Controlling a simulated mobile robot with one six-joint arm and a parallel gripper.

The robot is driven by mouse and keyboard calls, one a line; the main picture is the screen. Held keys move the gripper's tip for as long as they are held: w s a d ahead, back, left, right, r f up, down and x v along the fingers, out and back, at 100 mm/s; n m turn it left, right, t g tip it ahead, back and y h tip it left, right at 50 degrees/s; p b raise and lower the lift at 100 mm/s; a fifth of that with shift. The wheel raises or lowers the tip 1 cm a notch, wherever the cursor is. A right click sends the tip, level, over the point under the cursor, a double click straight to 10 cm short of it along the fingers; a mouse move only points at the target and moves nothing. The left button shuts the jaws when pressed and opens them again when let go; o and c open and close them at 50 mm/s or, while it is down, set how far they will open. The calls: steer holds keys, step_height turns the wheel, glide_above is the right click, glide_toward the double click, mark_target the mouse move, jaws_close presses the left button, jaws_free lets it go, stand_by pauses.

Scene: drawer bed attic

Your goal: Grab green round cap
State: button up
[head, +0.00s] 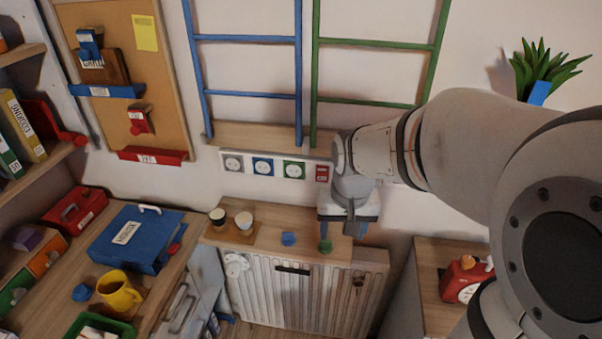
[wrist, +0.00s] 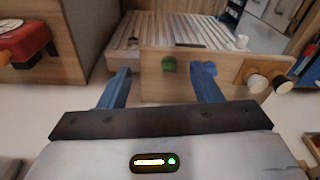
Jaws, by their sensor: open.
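The green round cap (head: 325,246) sits on the wooden top of the radiator, near its front edge. The gripper (wrist: 164,71) shows the same wide gap in the wrist view. I cannot tell its exact height above the shelf.
A blue cap (head: 288,239) lies left of the green one. Two cups (head: 231,220) stand on a small board farther left. The wall with sockets (head: 262,166) and ladders is behind. A desk with a blue binder (head: 135,238) and yellow mug (head: 119,292) is at left.

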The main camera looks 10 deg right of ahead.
mark_target(326, 242)
steer(key=w+f+m+g+p, duration=0.1)
steer(key=w+f+m, duration=0.1)
steer(key=w+f, duration=0.8)
steer(key=f, duration=0.3)
steer(key=w+f+p, duration=0.1)
steer(key=f, duration=0.2)
steer(key=shift+w+a+f, duration=0.1)
steer(key=shift+w+f, duration=0.1)
steer(key=shift+f, duration=0.15)
steer(key=shift+c, duration=0.4)
steer(key=c, duration=1)
